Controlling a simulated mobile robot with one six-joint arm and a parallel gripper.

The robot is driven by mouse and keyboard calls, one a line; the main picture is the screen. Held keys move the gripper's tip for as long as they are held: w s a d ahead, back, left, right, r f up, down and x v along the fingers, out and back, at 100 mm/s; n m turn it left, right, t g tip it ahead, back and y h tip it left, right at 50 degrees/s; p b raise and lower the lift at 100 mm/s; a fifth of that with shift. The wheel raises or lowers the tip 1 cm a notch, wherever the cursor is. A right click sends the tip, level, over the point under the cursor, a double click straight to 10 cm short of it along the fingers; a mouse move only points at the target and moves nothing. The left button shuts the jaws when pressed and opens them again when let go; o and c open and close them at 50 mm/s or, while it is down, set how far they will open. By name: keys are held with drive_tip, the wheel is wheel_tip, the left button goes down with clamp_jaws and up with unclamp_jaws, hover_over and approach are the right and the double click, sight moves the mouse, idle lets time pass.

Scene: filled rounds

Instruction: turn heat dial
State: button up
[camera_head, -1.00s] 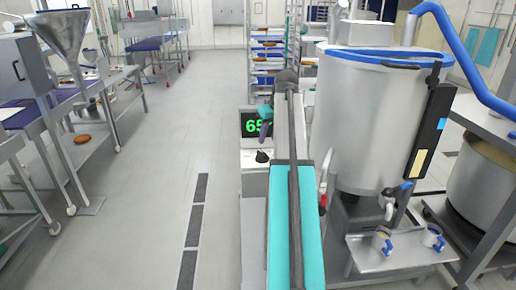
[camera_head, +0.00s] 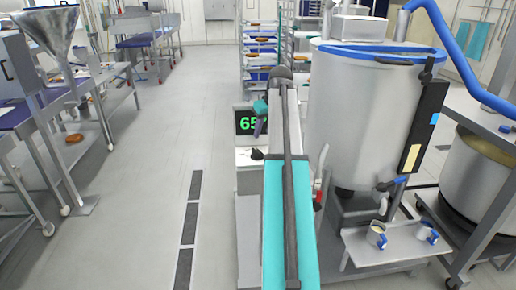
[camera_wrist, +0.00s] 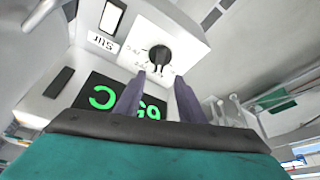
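The black heat dial (camera_wrist: 159,55) sits on a pale control panel (camera_wrist: 135,35) in the wrist view, with small markings around it. The dial also shows in the head view (camera_head: 257,153), below a dark display (camera_head: 245,122) with green digits beginning "65". My gripper (camera_wrist: 160,76) is open, its two purple fingers apart and nothing between them. The dial appears just beyond the fingertips, between them in the picture. I see no contact. The fingers partly cover the display (camera_wrist: 95,98) in the wrist view. In the head view my gripper (camera_head: 258,128) is partly hidden by my arm.
A large steel kettle (camera_head: 360,115) with a blue rim stands right of my arm. A small shelf (camera_head: 390,250) with two mugs is below it. A rack (camera_head: 264,58) stands behind the panel. Steel tables (camera_head: 75,120) line the left; the floor (camera_head: 140,180) between is clear.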

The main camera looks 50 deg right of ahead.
sight(257, 151)
drive_tip(key=shift+p+x, duration=1.7)
drive_tip(key=shift+x, duration=4)
clamp_jaws()
